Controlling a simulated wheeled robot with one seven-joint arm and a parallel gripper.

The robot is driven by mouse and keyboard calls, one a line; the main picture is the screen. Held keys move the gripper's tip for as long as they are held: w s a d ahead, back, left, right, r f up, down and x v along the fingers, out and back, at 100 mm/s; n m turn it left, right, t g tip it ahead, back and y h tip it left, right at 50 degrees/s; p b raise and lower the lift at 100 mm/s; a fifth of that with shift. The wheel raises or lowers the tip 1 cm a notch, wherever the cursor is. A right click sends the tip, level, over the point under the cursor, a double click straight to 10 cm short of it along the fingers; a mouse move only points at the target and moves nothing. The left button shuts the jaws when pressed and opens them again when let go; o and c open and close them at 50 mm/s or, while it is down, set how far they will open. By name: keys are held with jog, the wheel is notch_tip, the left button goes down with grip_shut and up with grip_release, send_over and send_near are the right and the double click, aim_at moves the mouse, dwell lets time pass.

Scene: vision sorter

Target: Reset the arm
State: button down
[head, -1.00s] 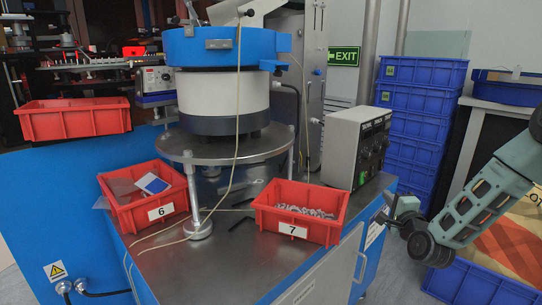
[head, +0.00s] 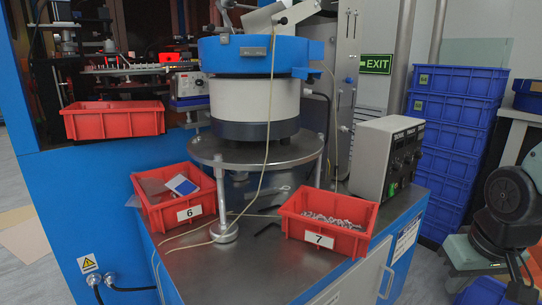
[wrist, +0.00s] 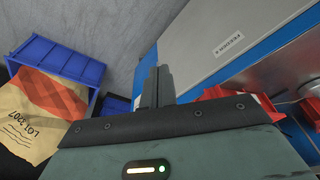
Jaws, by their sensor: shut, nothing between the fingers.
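My gripper (wrist: 156,86) shows in the wrist view with its two dark fingers together and nothing between them. It is beside the blue and grey machine cabinet (wrist: 225,45), apart from any loose object. In the head view, parts of my arm show at the right edge, with a round dark joint. I cannot pick out the fingertips there.
Red bin 6 (head: 187,213) and red bin 7 (head: 320,240) stand on the metal worktop (head: 262,268). Bin 7 holds small metal parts. Blue crates (head: 455,135) are stacked at the right. A blue crate (wrist: 75,58) with a tan sack (wrist: 38,118) is on the floor.

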jog(key=s+a+r+n+g, duration=0.1)
jog(key=s+a+n, duration=0.3)
jog(key=s+a, duration=0.4)
jog(key=s+a+r+n+g, duration=0.15)
jog(key=s+a+n, duration=0.35)
jog(key=a, duration=0.6)
notch_tip(320, 180, up, 18)
jog(key=m+p, duration=0.1)
jog(key=p, duration=1.7)
jog(key=shift+s+d+y, duration=0.3)
jog(key=shift+s, duration=0.05)
jog(key=shift+f, duration=0.1)
